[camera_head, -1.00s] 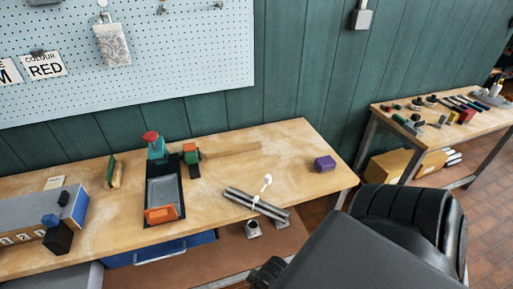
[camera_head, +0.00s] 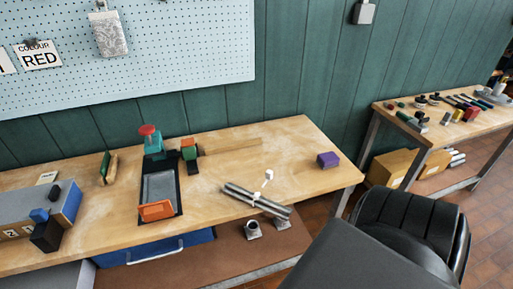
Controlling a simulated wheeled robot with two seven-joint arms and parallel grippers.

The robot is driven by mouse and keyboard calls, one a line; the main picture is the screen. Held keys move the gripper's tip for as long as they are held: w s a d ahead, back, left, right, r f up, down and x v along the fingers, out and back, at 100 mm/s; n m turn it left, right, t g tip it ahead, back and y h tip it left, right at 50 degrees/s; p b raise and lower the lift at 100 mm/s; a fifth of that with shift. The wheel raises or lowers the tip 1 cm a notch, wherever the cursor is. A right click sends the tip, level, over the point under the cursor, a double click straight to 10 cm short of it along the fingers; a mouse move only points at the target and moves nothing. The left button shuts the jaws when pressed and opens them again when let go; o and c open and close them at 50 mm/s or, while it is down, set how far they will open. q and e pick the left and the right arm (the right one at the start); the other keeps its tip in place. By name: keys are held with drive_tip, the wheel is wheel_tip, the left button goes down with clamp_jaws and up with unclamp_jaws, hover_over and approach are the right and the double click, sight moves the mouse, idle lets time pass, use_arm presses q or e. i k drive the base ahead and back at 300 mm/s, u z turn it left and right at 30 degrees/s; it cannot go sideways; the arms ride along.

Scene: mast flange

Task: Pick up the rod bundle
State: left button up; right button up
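The rod bundle (camera_head: 243,198) is a set of grey metal rods with a white tie around the middle, ending in a white knob or loop (camera_head: 268,175) that stands up. It lies slantwise near the front edge of the wooden workbench (camera_head: 300,135), its right end at or slightly past that edge. Nothing is touching it from above.
A black tray with an orange front (camera_head: 155,210) and a teal and red tool (camera_head: 152,140) stand left of the bundle. A purple block (camera_head: 328,160) lies to its right. Small metal parts (camera_head: 253,229) sit on the lower shelf. Bare wood surrounds the bundle.

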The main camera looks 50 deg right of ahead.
sight(256, 197)
drive_tip(key=z, duration=3.6)
drive_tip(key=k, duration=0.9)
drive_tip(key=u, duration=1.9)
